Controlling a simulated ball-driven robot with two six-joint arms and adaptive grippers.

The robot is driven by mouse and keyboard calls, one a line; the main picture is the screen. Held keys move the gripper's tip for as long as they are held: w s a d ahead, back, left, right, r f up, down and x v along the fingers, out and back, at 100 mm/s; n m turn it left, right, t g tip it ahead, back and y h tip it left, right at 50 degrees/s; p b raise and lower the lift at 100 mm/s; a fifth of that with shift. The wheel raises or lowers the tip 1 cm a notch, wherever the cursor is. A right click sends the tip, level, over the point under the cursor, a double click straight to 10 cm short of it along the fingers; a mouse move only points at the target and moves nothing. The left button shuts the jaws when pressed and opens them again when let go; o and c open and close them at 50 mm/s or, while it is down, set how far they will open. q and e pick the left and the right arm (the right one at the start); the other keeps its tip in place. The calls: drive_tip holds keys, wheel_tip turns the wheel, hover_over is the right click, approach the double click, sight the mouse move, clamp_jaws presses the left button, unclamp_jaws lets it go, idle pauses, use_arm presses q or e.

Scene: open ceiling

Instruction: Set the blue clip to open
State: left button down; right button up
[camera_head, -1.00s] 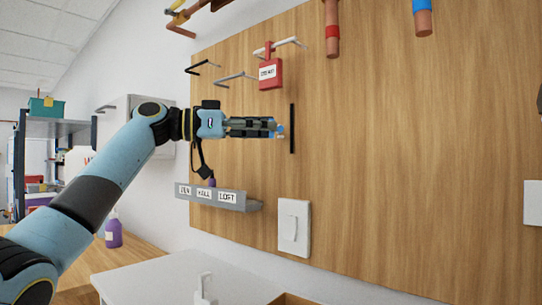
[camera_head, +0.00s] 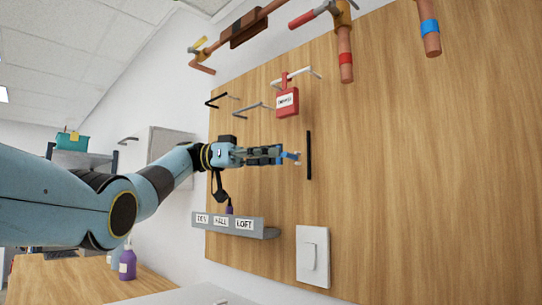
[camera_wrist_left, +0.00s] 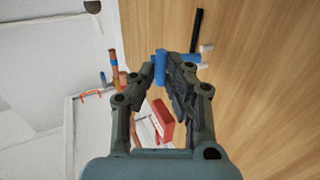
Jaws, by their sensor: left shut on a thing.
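The blue clip (camera_head: 290,155) sits at the board, just left of a vertical black strip (camera_head: 309,155), with small pale parts beside it. My left gripper (camera_head: 281,154) reaches in from the left and is shut on the blue clip, its fingertips covering part of it. In the left wrist view, blue parts of the clip (camera_wrist_left: 160,67) show at the fingertips (camera_wrist_left: 167,75), with white ends beside the right finger. How far the clip is turned is too small to tell. My right gripper is not in view.
A red tagged box (camera_head: 287,103) hangs from a hook above the gripper. A grey labelled ledge (camera_head: 268,233) is below, with a white switch (camera_head: 313,257) lower right. Copper pipes (camera_head: 346,58) run above. The board's right side is clear.

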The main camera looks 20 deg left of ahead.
use_arm(q)
drive_tip(key=shift+f, duration=0.1)
idle(0.3)
drive_tip(key=c, duration=1.4)
unclamp_jaws()
drive_tip(key=shift+t, duration=0.4)
drive_tip(key=s+d+r+n+t+y+p, duration=0.1)
drive_tip(key=d+n+t+y+p, duration=0.5)
drive_tip(key=n+t+y+p, duration=0.85)
drive_tip(key=s+a+f+m+g+h, duration=0.1)
drive_tip(key=s+a+m+h, duration=0.3)
drive_tip(key=s, duration=0.6)
drive_tip(key=shift+s+d+f+n+g+y+p, duration=0.5)
drive_tip(key=shift+s+f+n+g+y, duration=0.65)
drive_tip(key=shift+f, duration=2.95)
drive_tip(key=shift+s+d+f+n+g+y+p, duration=0.65)
drive_tip(key=shift+s+f, duration=0.9)
drive_tip(key=shift+f, duration=2.5)
drive_tip(key=shift+s+d+f+n+g+y+p, duration=0.3)
drive_tip(key=shift+s+f+n+g+y, duration=0.7)
drive_tip(key=shift+f, duration=3.1)
